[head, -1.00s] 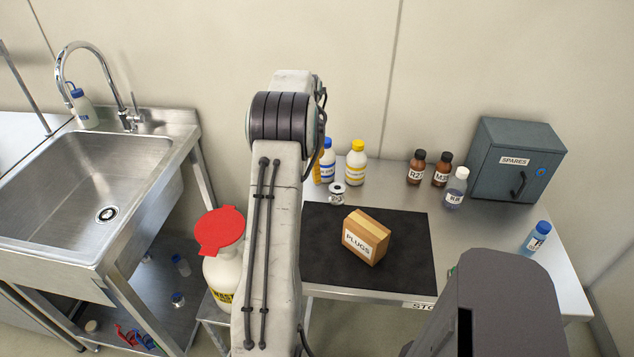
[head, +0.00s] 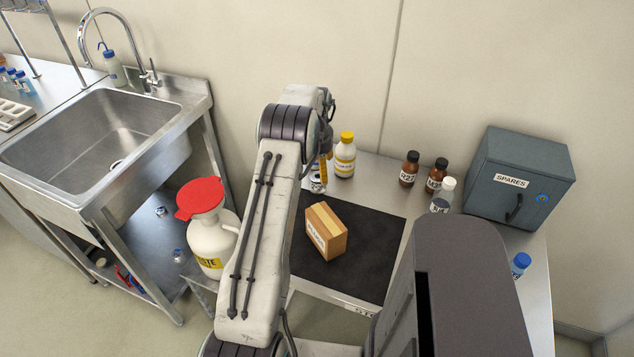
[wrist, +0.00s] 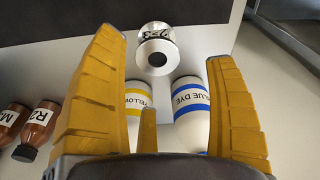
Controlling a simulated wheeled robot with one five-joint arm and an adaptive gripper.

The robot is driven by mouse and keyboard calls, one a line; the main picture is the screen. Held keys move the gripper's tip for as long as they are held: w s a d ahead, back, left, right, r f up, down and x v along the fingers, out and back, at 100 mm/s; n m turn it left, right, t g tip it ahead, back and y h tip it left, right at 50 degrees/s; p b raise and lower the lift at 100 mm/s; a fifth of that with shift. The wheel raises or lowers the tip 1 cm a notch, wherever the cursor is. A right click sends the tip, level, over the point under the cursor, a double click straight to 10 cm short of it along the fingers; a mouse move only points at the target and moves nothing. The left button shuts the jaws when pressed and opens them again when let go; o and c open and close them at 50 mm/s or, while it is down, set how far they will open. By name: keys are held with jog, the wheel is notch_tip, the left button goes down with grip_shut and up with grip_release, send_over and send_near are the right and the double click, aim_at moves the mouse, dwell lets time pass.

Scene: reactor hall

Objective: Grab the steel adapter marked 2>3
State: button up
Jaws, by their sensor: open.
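The steel adapter marked 2>3 (wrist: 158,50) is a short shiny ring with a dark hole, standing on the bench in the wrist view. My gripper (wrist: 165,85) is open, its yellow fingers spread, with the adapter beyond the fingertips and between their lines; they look apart from it. In the head view the adapter (head: 317,183) is partly hidden behind my arm. The yellow fingers (head: 324,170) show only in part there.
A blue dye bottle (wrist: 192,115) and a yellow one (wrist: 137,108) stand close by the adapter. A plugs box (head: 327,230) sits on the black mat (head: 365,260). Brown bottles (head: 410,169) and a spares cabinet (head: 520,175) stand at right. A waste jug (head: 210,240) stands left.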

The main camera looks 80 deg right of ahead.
aim_at(318, 176)
jog(key=shift+s+d+f+p, duration=0.1)
jog(key=shift+f+p, duration=0.55)
jog(key=shift+f, duration=1.8)
jog(key=shift+c, duration=0.4)
jog(key=c, duration=1.3)
